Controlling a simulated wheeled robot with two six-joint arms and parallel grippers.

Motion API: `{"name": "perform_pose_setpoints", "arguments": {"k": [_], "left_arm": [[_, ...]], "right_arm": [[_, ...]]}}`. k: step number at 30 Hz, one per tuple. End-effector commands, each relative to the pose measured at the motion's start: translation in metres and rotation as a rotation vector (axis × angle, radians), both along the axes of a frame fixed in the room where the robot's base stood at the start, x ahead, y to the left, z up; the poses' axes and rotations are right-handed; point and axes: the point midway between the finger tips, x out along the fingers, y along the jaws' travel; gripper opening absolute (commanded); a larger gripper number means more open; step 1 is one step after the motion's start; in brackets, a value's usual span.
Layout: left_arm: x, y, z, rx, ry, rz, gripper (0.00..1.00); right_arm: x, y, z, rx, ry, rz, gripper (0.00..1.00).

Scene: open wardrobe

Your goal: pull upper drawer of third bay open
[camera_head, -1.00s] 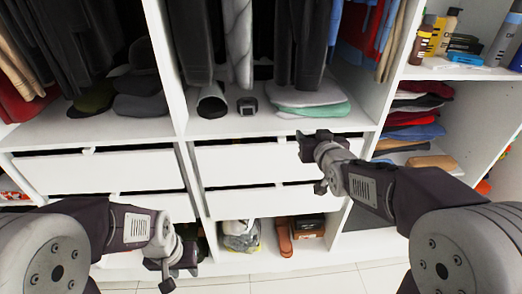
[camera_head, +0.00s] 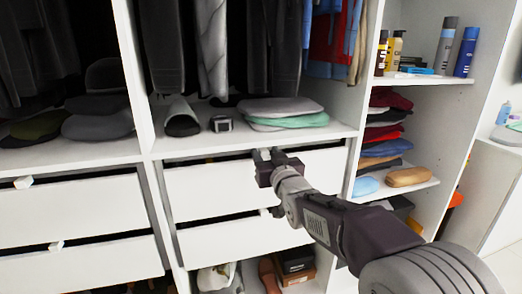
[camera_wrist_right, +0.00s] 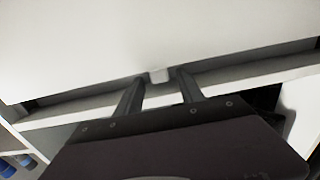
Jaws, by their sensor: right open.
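The white upper drawer (camera_head: 215,190) sits under the open shelf of the bay in the middle of the head view, with a dark gap above its front. My right gripper (camera_head: 268,154) is at the top edge of this drawer, near its middle. In the right wrist view, my right gripper (camera_wrist_right: 158,77) is open, with one finger on each side of a small white handle (camera_wrist_right: 158,75). I cannot tell whether the fingers touch it. In the head view the gripper hides this handle. My left gripper is out of view.
A lower drawer (camera_head: 230,240) lies directly below, with its own small handle partly behind my right arm. Left-bay drawers (camera_head: 75,207) stand alongside. Folded clothes (camera_head: 284,112) lie on the shelf above. Side shelves (camera_head: 425,80) with bottles are at the right.

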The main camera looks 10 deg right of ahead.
Motion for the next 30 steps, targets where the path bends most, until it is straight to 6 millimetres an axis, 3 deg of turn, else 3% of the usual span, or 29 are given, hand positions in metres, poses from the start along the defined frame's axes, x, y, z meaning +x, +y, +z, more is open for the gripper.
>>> {"name": "perform_pose_setpoints", "arguments": {"k": [3,7,17,18,23,30], "left_arm": [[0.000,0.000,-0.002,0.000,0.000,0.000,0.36],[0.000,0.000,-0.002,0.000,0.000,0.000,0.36],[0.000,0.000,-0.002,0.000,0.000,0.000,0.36],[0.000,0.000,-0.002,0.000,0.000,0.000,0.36],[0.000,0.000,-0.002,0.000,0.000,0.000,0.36],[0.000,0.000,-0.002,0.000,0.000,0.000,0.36]], "right_arm": [[0.025,0.001,-0.002,0.000,0.002,0.000,0.45],[0.044,0.002,-0.001,0.000,0.002,0.000,0.45],[0.053,0.002,-0.001,0.000,0.001,0.000,0.45],[0.053,0.002,-0.001,0.000,0.001,0.000,0.43],[0.053,0.002,-0.001,0.000,0.001,0.000,0.00],[0.053,0.002,-0.001,0.000,0.001,0.000,0.00]]}}
